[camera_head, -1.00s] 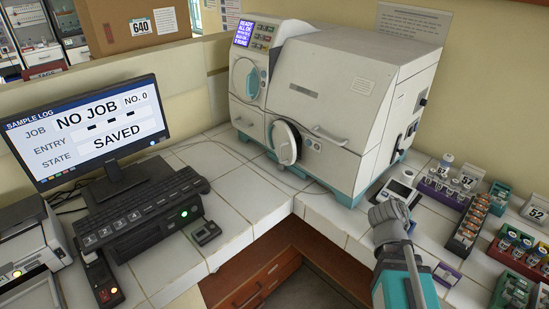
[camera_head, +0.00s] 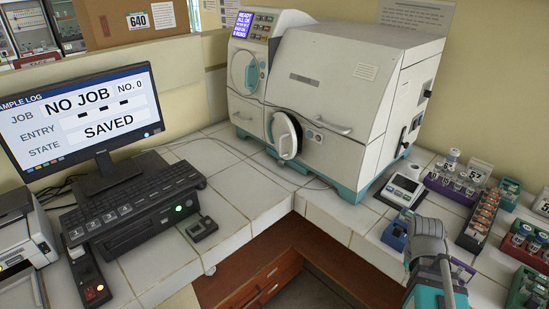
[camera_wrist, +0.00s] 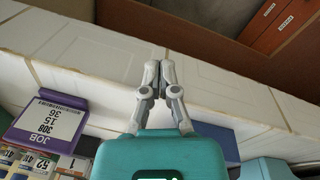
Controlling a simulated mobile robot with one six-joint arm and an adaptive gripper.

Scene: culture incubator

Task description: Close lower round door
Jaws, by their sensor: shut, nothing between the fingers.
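The incubator (camera_head: 330,90) stands on the tiled counter at the back. Its lower round door (camera_head: 285,136) is white with a light handle and stands swung out from the front of the machine, ajar. The upper round door (camera_head: 245,73) lies against the front panel with a teal handle. My gripper (camera_head: 427,228) is over the right part of the counter, well apart from the lower door, to its right and nearer. In the wrist view my gripper (camera_wrist: 160,68) has its fingertips together with nothing between them, above the counter's edge.
Racks of vials (camera_head: 478,215) and a small grey device (camera_head: 400,190) stand on the right counter. A monitor (camera_head: 80,120) and keyboard unit (camera_head: 130,210) are at left. A purple label holder (camera_wrist: 45,125) shows in the wrist view. Counter before the incubator is mostly clear.

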